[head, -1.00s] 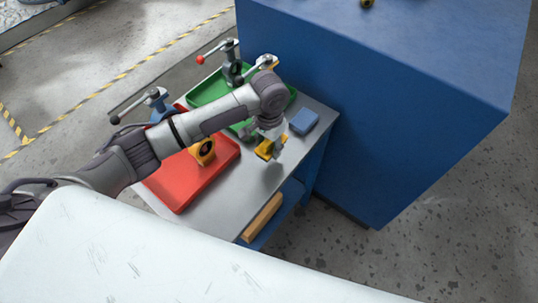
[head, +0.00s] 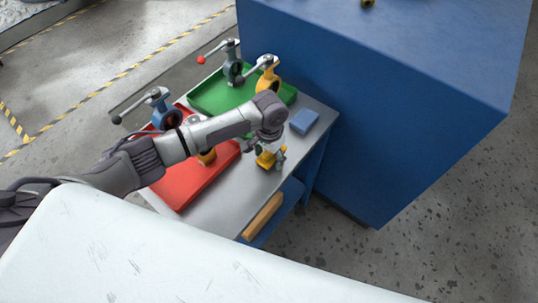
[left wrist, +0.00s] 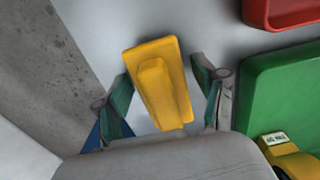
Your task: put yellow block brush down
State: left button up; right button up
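The yellow block brush (head: 265,160) lies on the bare grey tabletop (head: 238,185), to the right of the red tray. In the left wrist view the brush (left wrist: 160,85) shows its yellow block and raised grip. My left gripper (head: 268,153) is over it. Its two green-padded fingers (left wrist: 163,98) stand apart on either side of the brush, with gaps visible between pads and block, so it is open. The brush's underside is hidden. My right gripper is not in view.
The red tray (head: 182,190) and green tray (head: 212,99) hold valves, partly covered by my left arm. A blue block (head: 304,121) lies at the table's right edge. A wooden block (head: 262,217) is on the lower shelf. A tall blue cabinet (head: 375,130) stands behind.

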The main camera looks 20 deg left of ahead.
pick_arm(q)
notch_tip(320, 180, up, 12)
jog(key=shift+r+b, duration=0.2)
jog(key=shift+b, duration=0.3)
jog(key=shift+f, duration=0.1)
dwell(0.6)
